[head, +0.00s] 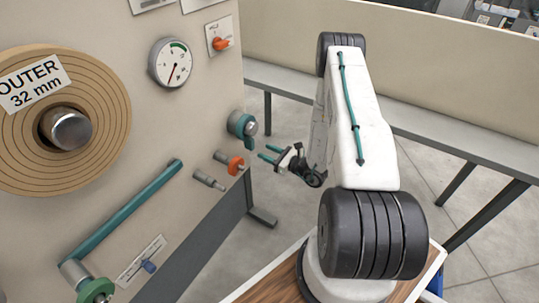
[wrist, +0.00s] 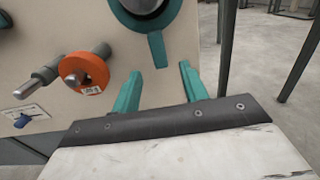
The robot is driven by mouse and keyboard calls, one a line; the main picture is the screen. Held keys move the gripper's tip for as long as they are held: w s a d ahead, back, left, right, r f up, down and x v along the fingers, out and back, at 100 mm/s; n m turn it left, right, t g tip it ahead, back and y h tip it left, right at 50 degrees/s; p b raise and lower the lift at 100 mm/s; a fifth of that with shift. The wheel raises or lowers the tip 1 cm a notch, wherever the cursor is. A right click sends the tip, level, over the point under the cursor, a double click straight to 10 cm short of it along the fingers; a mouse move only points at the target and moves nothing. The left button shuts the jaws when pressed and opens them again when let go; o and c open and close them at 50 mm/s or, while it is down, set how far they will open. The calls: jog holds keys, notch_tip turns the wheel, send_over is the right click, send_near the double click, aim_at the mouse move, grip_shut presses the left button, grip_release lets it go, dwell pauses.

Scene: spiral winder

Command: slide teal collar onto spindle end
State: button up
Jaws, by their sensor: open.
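The teal collar (head: 235,123) is a ring with a flat tab pointing down, around a grey metal end on the machine's panel near its right edge. In the wrist view, the collar's tab (wrist: 157,50) lies between and beyond my fingertips, and the ring is cut off by the top edge. My gripper (head: 268,153) is open and empty, its two teal fingers (wrist: 160,78) apart, below and right of the collar in the head view. A metal spindle end (head: 71,130) sticks out of the large brown roll (head: 105,130) at the left.
An orange ring (head: 236,166) sits on a peg below the collar, beside a bare metal peg (head: 209,180). A gauge (head: 171,63), an orange knob (head: 221,43) and a long teal bar (head: 127,210) are on the panel. A grey bench (head: 420,135) runs behind my arm.

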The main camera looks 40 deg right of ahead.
aim_at(253, 146)
jog(key=shift+x, duration=4.15)
grip_shut()
jog(key=shift+s, duration=0.1)
